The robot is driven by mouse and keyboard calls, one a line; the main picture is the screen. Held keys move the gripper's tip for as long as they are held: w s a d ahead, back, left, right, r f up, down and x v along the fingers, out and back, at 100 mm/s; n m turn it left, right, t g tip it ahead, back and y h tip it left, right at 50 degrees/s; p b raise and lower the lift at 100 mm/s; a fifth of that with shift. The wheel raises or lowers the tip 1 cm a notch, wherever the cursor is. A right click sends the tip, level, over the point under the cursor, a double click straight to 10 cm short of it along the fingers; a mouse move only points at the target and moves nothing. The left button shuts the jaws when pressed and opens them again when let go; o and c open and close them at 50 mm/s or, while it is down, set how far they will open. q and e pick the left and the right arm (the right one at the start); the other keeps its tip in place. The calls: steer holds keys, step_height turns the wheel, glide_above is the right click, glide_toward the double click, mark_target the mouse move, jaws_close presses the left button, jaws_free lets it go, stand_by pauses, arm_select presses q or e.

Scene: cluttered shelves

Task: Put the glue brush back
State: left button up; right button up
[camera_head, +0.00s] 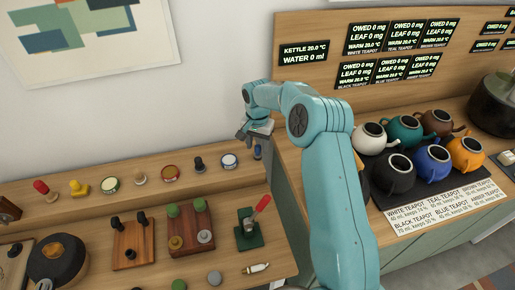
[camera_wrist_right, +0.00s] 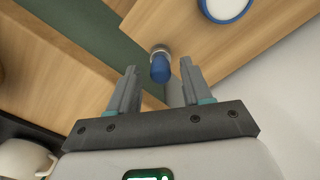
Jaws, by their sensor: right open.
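No thing in view is plainly marked as the glue brush. A small blue-topped peg (camera_head: 257,151) stands at the right end of the back row on the wooden bench; in the right wrist view it (camera_wrist_right: 160,68) has a metallic collar. A small pale tool (camera_head: 256,268) with a yellowish part lies near the bench's front right; I cannot tell which is the brush. My right gripper (camera_head: 248,134) is open above the blue peg. In the right wrist view its fingertips (camera_wrist_right: 158,73) flank the peg's top in the picture; contact is not visible. My left gripper is out of view.
A round blue-rimmed jar (camera_head: 229,160) stands left of the peg. A green stand with a red lever (camera_head: 250,228) and a brown block with knobs (camera_head: 190,228) are in front. Several teapots (camera_head: 399,172) crowd the right counter, beside my right arm.

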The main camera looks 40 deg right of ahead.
mark_target(257, 147)
step_height(257, 147, up, 10)
steer(key=shift+a+b, duration=0.15)
steer(key=shift+b, duration=0.15)
stand_by(0.3)
